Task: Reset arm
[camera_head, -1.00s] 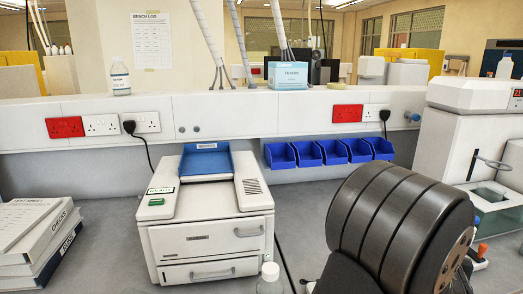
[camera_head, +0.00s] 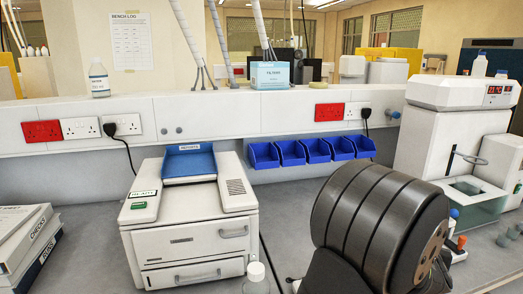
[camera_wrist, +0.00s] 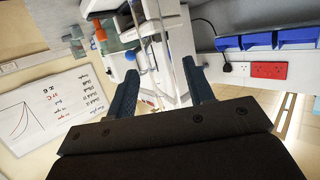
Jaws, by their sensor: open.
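My gripper (camera_wrist: 162,88) shows in the wrist view, with its two dark blue fingers spread apart and nothing between them. The wrist view is rolled over, so wall sockets and blue bins appear at its upper right. In the head view, my dark arm link fills the lower right and the gripper is hidden. A white bench machine (camera_head: 190,229) with a blue top tray (camera_head: 190,166) and two drawers stands left of the arm.
A white-capped bottle (camera_head: 256,279) stands in front of the machine. Binders (camera_head: 30,245) lie at left. Blue bins (camera_head: 290,153) hang along the back panel. A water bath (camera_head: 458,150) stands at right. A whiteboard (camera_wrist: 50,108) shows in the wrist view.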

